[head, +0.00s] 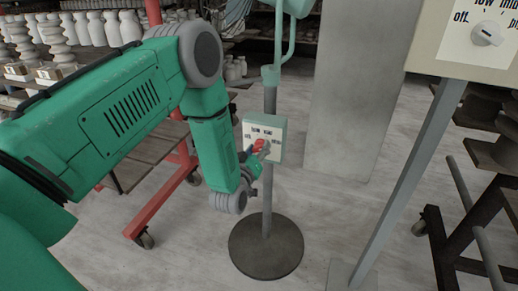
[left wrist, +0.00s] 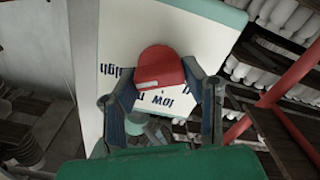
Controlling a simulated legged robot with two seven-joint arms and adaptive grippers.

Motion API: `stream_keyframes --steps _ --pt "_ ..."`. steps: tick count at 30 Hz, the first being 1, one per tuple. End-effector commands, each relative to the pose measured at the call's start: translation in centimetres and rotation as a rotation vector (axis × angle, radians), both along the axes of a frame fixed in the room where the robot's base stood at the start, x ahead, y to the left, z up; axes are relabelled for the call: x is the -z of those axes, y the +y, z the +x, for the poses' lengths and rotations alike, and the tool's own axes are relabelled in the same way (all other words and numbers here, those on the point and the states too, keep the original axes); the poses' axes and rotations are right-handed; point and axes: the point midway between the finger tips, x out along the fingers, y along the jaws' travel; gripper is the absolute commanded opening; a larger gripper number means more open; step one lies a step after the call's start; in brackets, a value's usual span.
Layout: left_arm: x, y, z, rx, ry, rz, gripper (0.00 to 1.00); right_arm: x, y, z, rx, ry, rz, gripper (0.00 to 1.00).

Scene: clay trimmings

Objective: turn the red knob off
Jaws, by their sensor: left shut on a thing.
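The red knob (head: 259,145) is on the white face of a small control box (head: 278,127) mounted on a pole. The face has printed words, including "low" at the top and "off" at the left. My left gripper (head: 262,151) reaches the knob from the front and partly covers it. In the left wrist view the red knob (left wrist: 160,65) sits between the two fingers of the left gripper (left wrist: 165,88), shut on it. A pale mark shows on the knob's lower part there, and the printed words appear upside down. The exact setting is hard to read. My right gripper is not in view.
The pole stands on a round dark base (head: 266,247). A red wheeled rack (head: 165,195) is at left, a dark rack at right. Grey floor lies between.

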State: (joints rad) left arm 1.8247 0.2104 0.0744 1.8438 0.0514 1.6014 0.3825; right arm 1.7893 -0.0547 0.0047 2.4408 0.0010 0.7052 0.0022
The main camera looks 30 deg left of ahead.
Motion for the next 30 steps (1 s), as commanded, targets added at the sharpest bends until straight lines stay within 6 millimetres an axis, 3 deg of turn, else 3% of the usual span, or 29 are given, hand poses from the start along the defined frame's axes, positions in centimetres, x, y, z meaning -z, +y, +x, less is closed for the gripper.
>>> stream_keyframes --steps 14,30 --pt "-0.1 0.3 0.1 -0.002 -0.109 -0.414 0.09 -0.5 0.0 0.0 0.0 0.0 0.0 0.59" --pt "0.4 0.5 0.0 -0.004 -0.228 -0.912 0.09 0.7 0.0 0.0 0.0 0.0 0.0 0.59"
